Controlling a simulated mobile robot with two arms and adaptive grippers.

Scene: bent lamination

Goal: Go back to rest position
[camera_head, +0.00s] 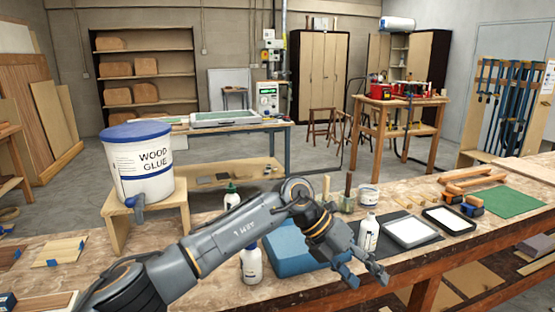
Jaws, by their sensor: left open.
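My left arm reaches in from the lower left across the wooden workbench (205,285). My left gripper (368,282) is open and empty, with its fingers pointing down and right near the bench's front edge. It is right of a blue block-like object (290,248), which the arm partly hides. A small white bottle (368,233) stands just behind the gripper. My right gripper is not in the view.
A white wood glue bucket (140,170) sits on a small wooden stand at the left. Another white bottle (251,264) stands near the arm. White trays (410,231), clamps (472,206) and a green mat (507,202) lie to the right.

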